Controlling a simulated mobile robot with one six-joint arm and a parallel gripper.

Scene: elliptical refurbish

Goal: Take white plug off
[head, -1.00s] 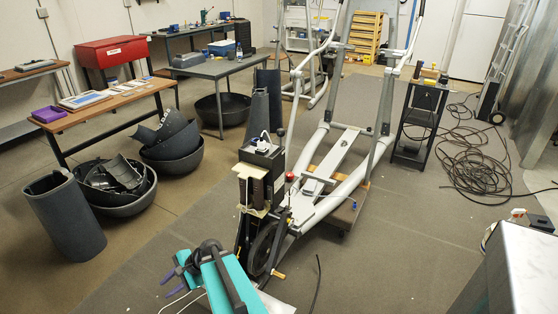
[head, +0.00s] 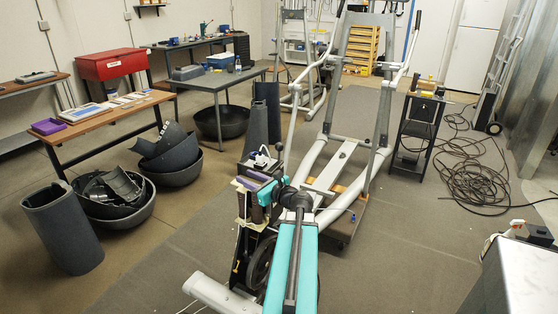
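A small white piece, which looks like the white plug (head: 262,154), sits on top of the dark upright housing at the front of the elliptical frame (head: 335,165). A pale cable-like shape shows beside it. My teal arm reaches up from the bottom centre to a dark wrist joint. My gripper (head: 252,182), with purple finger parts, is at the housing, just below and left of the white piece. It appears apart from the white piece. The fingers are small and partly hidden against the housing, so I cannot tell whether they are open or shut.
A black wheel (head: 262,262) is low on the machine, behind my arm. A black cart (head: 419,130) and coiled dark cable (head: 475,180) are at the right. Dark bowls (head: 120,205) and a wooden bench (head: 115,112) are at the left.

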